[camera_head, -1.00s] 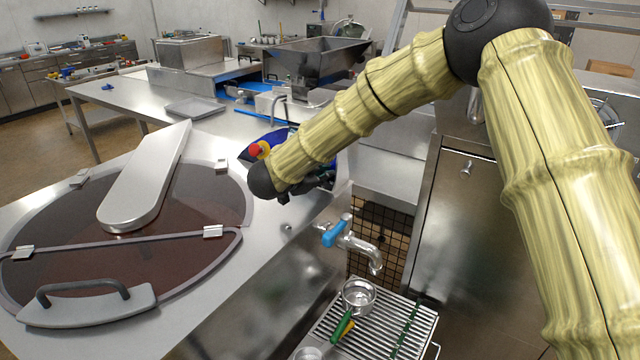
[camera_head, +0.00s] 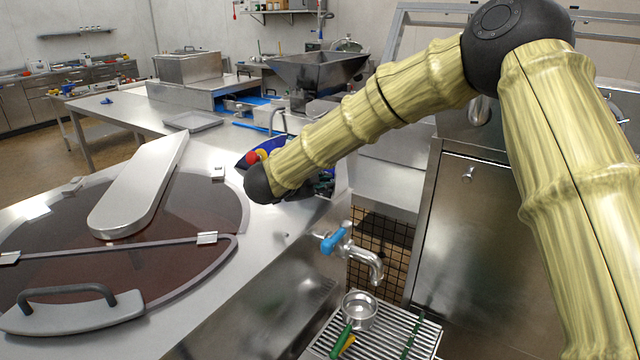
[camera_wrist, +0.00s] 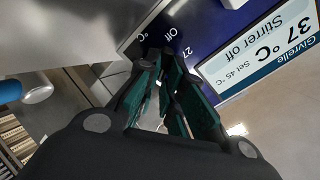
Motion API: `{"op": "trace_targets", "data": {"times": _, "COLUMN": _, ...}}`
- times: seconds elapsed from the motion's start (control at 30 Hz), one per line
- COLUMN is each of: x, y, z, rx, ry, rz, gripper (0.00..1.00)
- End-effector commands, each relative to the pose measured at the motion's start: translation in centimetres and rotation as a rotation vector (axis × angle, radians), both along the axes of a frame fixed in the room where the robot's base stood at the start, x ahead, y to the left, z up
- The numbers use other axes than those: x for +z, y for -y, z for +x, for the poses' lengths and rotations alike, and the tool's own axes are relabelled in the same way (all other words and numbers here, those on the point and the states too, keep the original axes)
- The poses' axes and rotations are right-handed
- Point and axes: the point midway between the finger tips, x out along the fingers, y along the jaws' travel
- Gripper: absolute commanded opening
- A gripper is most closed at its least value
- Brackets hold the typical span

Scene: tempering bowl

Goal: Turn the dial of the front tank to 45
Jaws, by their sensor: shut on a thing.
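The front tank (camera_head: 205,285) has a dark brown covered bowl and a steel rim in the head view. Its dark blue control panel (camera_wrist: 207,22) fills the upper part of the wrist view, with printed dial marks "Off" and "°C". The panel's display (camera_wrist: 262,52) appears upside down and reads 37 °C, Set 45 °C, Stirrer off. My gripper (camera_wrist: 166,75) is at the panel with its green-padded fingers closed on the dial. The dial itself is largely hidden between the fingers. In the head view my forearm hides most of the gripper.
A red knob (camera_head: 252,157) shows beside my wrist. A tap with a blue handle (camera_head: 333,240) juts out below the arm, over a grated tray (camera_head: 400,338) holding a small metal bowl (camera_head: 359,309). A steel cabinet (camera_head: 465,230) stands to the right.

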Motion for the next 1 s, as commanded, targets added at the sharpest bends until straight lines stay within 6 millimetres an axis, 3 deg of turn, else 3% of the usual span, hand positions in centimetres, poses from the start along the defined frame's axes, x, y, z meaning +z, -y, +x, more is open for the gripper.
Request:
{"op": "trace_targets", "data": {"times": 0.17, "x": 0.1, "y": 0.2, "z": 0.1, "rx": -0.002, "ry": 0.002, "rz": -0.001, "gripper": 0.0}}
{"op": "trace_targets", "data": {"times": 0.2, "x": 0.1, "y": 0.2, "z": 0.1, "rx": -0.002, "ry": 0.002, "rz": -0.001, "gripper": 0.17}}
{"op": "trace_targets", "data": {"times": 0.3, "x": 0.1, "y": 0.2, "z": 0.1, "rx": -0.002, "ry": 0.002, "rz": -0.001, "gripper": 0.31}}
{"op": "trace_targets", "data": {"times": 0.77, "x": 0.0, "y": 0.0, "z": 0.0, "rx": 0.0, "ry": -0.001, "rz": -0.001, "gripper": 0.31}}
{"op": "trace_targets", "data": {"times": 1.0, "x": 1.0, "y": -1.2, "z": -1.6, "rx": 0.002, "ry": 0.001, "rz": -0.001, "gripper": 0.31}}
